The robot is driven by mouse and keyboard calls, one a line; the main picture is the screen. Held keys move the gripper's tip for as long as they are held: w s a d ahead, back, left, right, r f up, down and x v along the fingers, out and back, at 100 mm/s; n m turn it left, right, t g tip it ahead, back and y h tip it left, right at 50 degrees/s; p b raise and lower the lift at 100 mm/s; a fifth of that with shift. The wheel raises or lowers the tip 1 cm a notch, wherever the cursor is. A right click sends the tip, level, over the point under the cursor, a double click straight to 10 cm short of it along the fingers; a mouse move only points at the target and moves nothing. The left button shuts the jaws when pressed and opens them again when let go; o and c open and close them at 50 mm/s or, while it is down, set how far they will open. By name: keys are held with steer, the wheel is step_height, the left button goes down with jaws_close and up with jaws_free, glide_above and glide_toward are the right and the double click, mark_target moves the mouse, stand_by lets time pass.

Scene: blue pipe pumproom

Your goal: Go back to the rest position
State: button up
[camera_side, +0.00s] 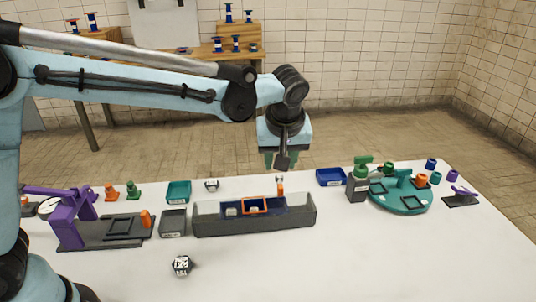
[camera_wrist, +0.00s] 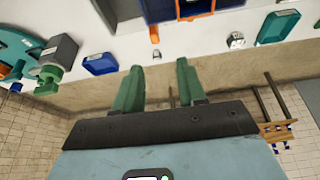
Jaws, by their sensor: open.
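My gripper (camera_side: 282,160) hangs from my light blue arm over the back edge of the white table (camera_side: 330,265), behind the long grey bin. Its green fingers point down and look empty. In the wrist view my gripper (camera_wrist: 160,88) shows two green fingers spread apart with nothing between them. Beyond the fingertips lie the table's edge and a small orange piece.
A long grey bin (camera_side: 255,224) with blue and orange parts stands mid-table. A purple press (camera_side: 68,220) is at left, a green turntable (camera_side: 400,204) at right. Blue (camera_side: 330,177) and teal (camera_side: 178,191) trays sit at the back. A marked cube (camera_side: 181,265) lies in front; the front right is clear.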

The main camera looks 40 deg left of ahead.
steer(key=s+a+m+t+h, duration=0.1)
steer(key=s+a+m+t, duration=0.1)
steer(key=s+a+m, duration=0.2)
steer(key=s+a+m+t+h, duration=0.2)
steer(key=s+a+m, duration=0.2)
steer(key=s+a, duration=0.4)
steer(key=s, duration=0.5)
steer(key=shift+s+m, duration=0.3)
